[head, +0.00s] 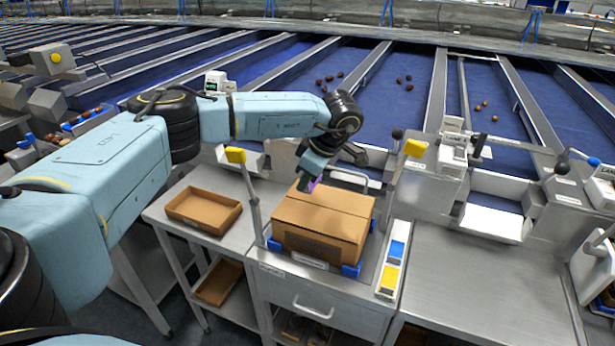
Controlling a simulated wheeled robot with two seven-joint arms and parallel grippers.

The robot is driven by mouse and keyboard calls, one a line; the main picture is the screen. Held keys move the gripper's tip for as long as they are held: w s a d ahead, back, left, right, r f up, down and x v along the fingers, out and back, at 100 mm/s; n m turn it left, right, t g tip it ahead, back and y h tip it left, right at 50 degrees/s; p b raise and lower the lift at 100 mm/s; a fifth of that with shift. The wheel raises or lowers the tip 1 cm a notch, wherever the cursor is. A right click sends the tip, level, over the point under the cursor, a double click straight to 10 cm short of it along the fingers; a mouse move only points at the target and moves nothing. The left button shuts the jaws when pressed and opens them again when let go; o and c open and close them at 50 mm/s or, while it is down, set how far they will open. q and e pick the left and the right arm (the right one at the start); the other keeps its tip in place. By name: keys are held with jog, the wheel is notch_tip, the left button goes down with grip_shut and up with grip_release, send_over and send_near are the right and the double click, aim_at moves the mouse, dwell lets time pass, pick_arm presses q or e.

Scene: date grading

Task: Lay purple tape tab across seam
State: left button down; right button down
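A closed brown cardboard box (318,222) stands on the metal bench, held by blue corner pieces, with its top seam running across the lid. My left gripper (309,184) points down at the far left part of the box top. A small bit of purple tape tab (313,183) shows at its fingertips, by the lid. The fingers are small and dark here, and I cannot tell whether the tab touches the box or how tightly it is held. My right gripper is not in view.
An empty shallow cardboard tray (203,210) lies left of the box. A holder with blue and yellow pieces (392,265) stands right of it. Yellow-topped posts (236,155) flank the box. The steel bench (470,290) at right is clear. Blue sorting lanes with dates lie behind.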

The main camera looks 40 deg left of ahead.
aim_at(305, 192)
pick_arm(q)
notch_tip(305, 192, down, 4)
jog(key=b, duration=0.2)
jog(key=shift+b, duration=0.3)
jog(key=shift+w+f+b, duration=0.1)
jog(key=shift+f+b, duration=0.4)
jog(key=shift+f, duration=0.45)
jog(key=shift+f, duration=0.2)
jog(key=c, duration=1.6)
grip_release()
jog(key=shift+c, duration=0.6)
jog(key=shift+r, duration=0.1)
